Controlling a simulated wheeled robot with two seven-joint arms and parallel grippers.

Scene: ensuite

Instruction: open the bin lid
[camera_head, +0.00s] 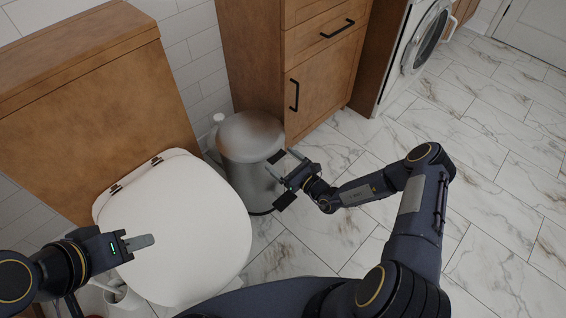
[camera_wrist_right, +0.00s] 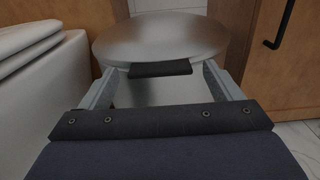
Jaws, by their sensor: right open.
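The grey metal bin (camera_head: 247,172) stands on the floor between the toilet and the wooden cabinet. Its round lid (camera_head: 250,135) is down on the bin, and it also fills the upper middle of the right wrist view (camera_wrist_right: 160,40). A dark tab (camera_wrist_right: 160,69) sticks out from the lid's front edge. My right gripper (camera_head: 282,163) is open at the bin's front right, with its fingers on either side of the tab; contact cannot be told. My left gripper (camera_head: 138,243) is over the front left of the toilet, away from the bin; its finger gap is not clear.
The white toilet with its lid down (camera_head: 180,225) stands left of the bin. A wooden cabinet (camera_head: 325,75) with black handles rises close behind and to its right. A washing machine (camera_head: 415,45) is further right. The marble-tiled floor (camera_head: 500,150) at the right is clear.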

